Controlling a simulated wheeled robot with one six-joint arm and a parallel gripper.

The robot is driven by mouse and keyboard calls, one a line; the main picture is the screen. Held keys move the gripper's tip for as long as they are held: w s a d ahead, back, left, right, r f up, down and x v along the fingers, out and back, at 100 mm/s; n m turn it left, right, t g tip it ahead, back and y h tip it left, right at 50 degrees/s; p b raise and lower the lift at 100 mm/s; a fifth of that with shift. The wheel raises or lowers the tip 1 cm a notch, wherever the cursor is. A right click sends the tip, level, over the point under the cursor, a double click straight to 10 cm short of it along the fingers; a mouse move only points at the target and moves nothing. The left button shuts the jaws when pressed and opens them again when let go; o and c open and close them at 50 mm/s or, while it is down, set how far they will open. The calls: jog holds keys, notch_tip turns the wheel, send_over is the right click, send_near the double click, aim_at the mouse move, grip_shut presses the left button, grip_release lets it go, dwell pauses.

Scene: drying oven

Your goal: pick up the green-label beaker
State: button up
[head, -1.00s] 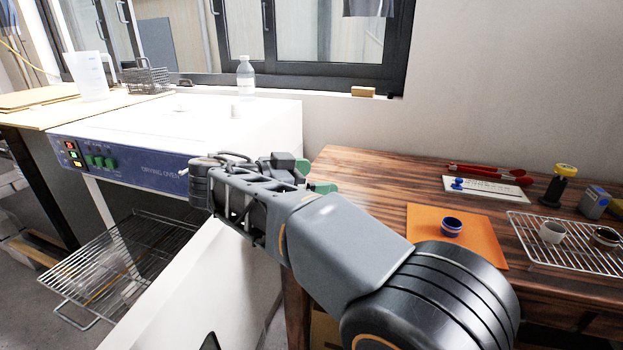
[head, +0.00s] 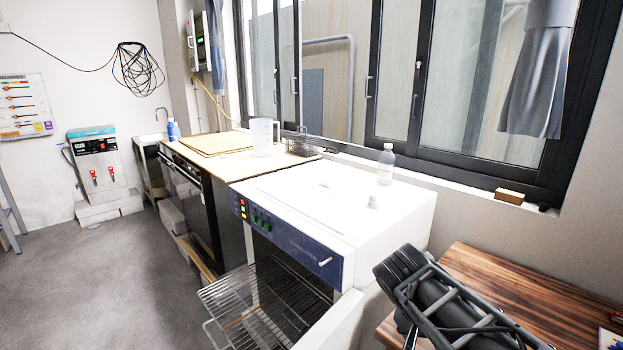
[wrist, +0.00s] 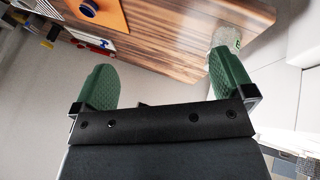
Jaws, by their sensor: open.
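My gripper (wrist: 162,60) is open in the wrist view, its two green fingers wide apart with nothing held between them. A pale, translucent vessel with a small green mark, seemingly the green-label beaker (wrist: 226,36), shows just beyond the right finger's tip. That finger hides part of it, and I cannot tell whether they touch. It appears at the edge of the wooden table (wrist: 175,35). In the head view my arm is at the lower right; the fingers and this beaker are not visible there.
The drying oven (head: 330,205) stands left of the table, its front open and a wire rack (head: 265,305) projecting. A bottle (head: 386,165) and a small white piece (head: 373,201) stand on top. A clear jug (head: 262,138) is farther back. An orange mat (wrist: 110,14) lies on the table.

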jog(key=s+a+r+n+t+y+p, duration=0.25)
jog(key=a+r+n+y+p, duration=0.45)
jog(key=p, duration=0.5)
jog(key=w+d+f+m+g+b, duration=0.1)
jog(key=w+d+f+m, duration=0.2)
jog(key=w, duration=0.4)
jog(key=w+d+f+m+g+b, duration=0.1)
jog(key=w+d+f+m+b, duration=0.1)
jog(key=w, duration=0.5)
jog(key=w+d+f+m+g+b, duration=0.2)
jog(key=w+d+f+m, duration=0.2)
jog(key=w+d+m, duration=0.2)
jog(key=shift+w+d+m+h, duration=0.3)
jog(key=shift+w+m, duration=0.1)
jog(key=shift+m, duration=0.1)
jog(key=f+m, duration=0.1)
jog(key=f, duration=0.2)
jog(key=f+m, duration=0.2)
jog(key=f, duration=0.2)
jog(key=w+f+m, duration=0.1)
jog(key=f, duration=0.3)
jog(key=shift+w+d, duration=0.1)
jog(key=shift+d, duration=0.05)
